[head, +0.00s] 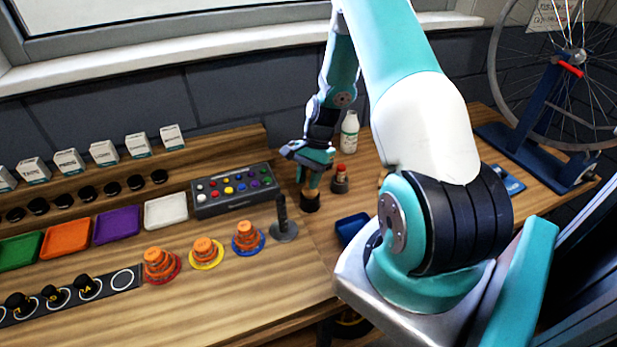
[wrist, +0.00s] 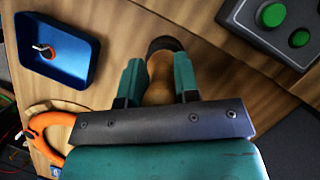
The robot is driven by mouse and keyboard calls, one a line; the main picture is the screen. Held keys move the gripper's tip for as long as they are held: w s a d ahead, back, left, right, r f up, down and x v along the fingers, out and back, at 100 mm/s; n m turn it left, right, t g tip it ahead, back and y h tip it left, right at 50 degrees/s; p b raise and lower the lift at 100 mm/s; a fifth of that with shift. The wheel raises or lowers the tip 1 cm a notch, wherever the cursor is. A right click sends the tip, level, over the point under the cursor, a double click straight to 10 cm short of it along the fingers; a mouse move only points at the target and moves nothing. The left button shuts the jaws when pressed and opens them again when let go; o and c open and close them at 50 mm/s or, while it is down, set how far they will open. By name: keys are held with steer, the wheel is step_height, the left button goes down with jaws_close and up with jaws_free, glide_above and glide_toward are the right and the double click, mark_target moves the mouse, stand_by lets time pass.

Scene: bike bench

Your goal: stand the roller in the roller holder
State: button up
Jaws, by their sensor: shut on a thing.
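My gripper (head: 312,180) is shut on a wooden-handled thing, which I take for the roller (head: 308,187). In the wrist view, the pale wooden body of the roller (wrist: 159,80) sits between the two teal fingers of my gripper (wrist: 159,85). A dark round piece (head: 310,203) is at the roller's lower end, at bench height; it also shows beyond the fingertips in the wrist view (wrist: 164,44). I cannot tell whether this is the holder or the roller's own end. The roller looks roughly upright in the head view.
A small red-capped bottle (head: 340,180) stands close right of my gripper, with a white bottle (head: 349,133) behind. A button box (head: 234,190) is left. A black post on a round base (head: 284,228) and a blue tray (head: 350,228) are in front. An orange loop (wrist: 42,135) lies nearby.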

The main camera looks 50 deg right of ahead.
steer(key=shift+f, duration=0.45)
steer(key=o, duration=1)
steer(key=shift+o, duration=0.2)
steer(key=b+v, duration=0.3)
steer(key=v, duration=1.4)
steer(key=shift+r+b, duration=0.25)
steer(key=shift+b, duration=0.05)
steer(key=s+a+r+n, duration=0.1)
steer(key=a+r+n, duration=0.25)
steer(key=a, duration=0.45)
steer(key=s+a+r+n+h, duration=0.1)
steer(key=a+r+n, duration=0.1)
steer(key=a+n, duration=0.5)
steer(key=s+a+r+n, duration=0.1)
steer(key=a+r+n, duration=0.15)
steer(key=a, duration=0.75)
steer(key=s+a+r+n, duration=0.1)
steer(key=s+a+n, duration=0.9)
steer(key=s, duration=0.5)
steer(key=a, duration=0.2)
steer(key=shift+a+t+y+b, duration=0.3)
steer(key=shift+a+t+b, duration=0.1)
